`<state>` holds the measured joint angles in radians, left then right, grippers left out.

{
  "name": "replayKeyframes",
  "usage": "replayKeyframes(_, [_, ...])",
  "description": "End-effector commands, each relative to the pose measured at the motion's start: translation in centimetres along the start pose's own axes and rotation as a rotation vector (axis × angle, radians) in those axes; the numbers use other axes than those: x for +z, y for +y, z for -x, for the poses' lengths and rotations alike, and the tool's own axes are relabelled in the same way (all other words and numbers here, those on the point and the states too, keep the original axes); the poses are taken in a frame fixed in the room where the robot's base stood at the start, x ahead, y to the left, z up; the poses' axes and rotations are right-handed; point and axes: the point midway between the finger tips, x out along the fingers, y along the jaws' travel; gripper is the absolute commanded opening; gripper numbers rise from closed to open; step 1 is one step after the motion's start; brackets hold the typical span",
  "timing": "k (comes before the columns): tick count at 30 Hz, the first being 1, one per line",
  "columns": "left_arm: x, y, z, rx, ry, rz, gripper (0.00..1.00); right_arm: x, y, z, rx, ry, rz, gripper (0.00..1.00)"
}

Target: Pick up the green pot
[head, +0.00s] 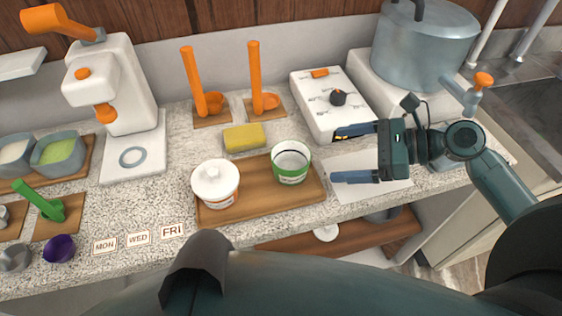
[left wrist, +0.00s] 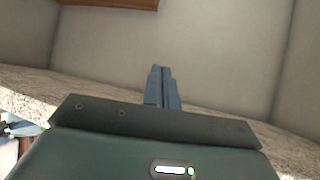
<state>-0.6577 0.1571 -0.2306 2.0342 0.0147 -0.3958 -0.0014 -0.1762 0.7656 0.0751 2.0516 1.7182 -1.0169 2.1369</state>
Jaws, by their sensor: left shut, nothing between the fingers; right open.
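The green pot (head: 291,163) is a small open pot with a green band and a pale inside. It stands upright at the right end of a wooden board (head: 262,200) on the counter. My right gripper (head: 345,155) is open and empty, to the right of the green pot, with its fingers pointing left toward it and apart from it. My left gripper (left wrist: 164,88) shows in the left wrist view, shut and empty, against a plain wall and the speckled counter. It cannot be made out in the head view.
A white lidded pot (head: 215,184) with an orange band stands left of the green pot on the board. A yellow sponge (head: 245,137) lies behind. A white control box (head: 328,104) and a big steel pot (head: 424,47) stand at the back right. Day cards (head: 138,238) lie front left.

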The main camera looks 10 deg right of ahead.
Motion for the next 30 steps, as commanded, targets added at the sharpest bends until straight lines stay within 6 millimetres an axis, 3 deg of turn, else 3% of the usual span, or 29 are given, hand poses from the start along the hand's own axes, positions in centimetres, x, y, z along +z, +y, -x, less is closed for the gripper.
replayKeyframes(9, [0.5,0.5,0.3,0.002,-0.019,0.016,0.00,0.2,0.0,-5.7,0.001,-0.003,0.001,0.94])
replayKeyframes(16, [0.9,0.0,0.4,-0.009,-0.032,0.016,0.00,0.2,0.2,-7.4,0.002,-0.002,0.002,0.94])
replayKeyframes(24, [0.5,-0.3,0.6,-0.014,-0.032,0.015,0.00,0.1,0.5,-11.2,0.001,-0.002,0.002,0.94])
replayKeyframes(30, [0.3,-0.4,0.5,-0.016,-0.029,0.013,0.00,0.0,0.5,-11.9,0.001,0.000,0.002,0.94])
